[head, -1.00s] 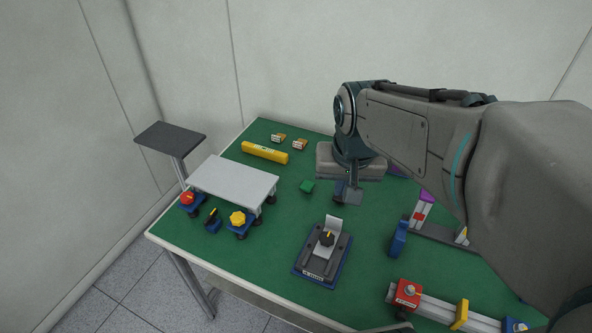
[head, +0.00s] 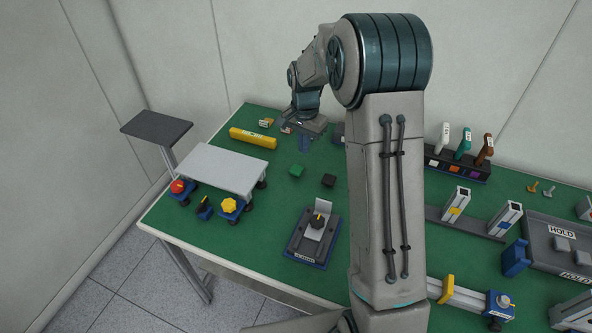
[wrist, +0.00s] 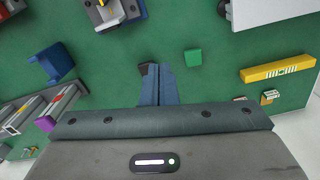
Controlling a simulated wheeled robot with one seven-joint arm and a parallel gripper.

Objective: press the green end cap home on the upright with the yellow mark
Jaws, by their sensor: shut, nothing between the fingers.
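The green end cap (head: 297,170) lies loose on the green bench top, left of a similar black cap (head: 329,181). It also shows in the wrist view (wrist: 193,56). The upright with the yellow mark (head: 453,206) stands right of my arm, with an open-looking pale top and no green cap on it. My gripper (head: 305,143) is over the back left of the bench, behind the green cap. In the wrist view its fingers (wrist: 157,88) are together and empty, apart from the green cap. My arm hides part of the bench's middle.
A grey platform (head: 222,168) and yellow bar (head: 253,139) are left. Another upright (head: 505,218), a rack of coloured handles (head: 463,161) and a HOLD tray (head: 552,228) are right. Bench around the green cap is clear.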

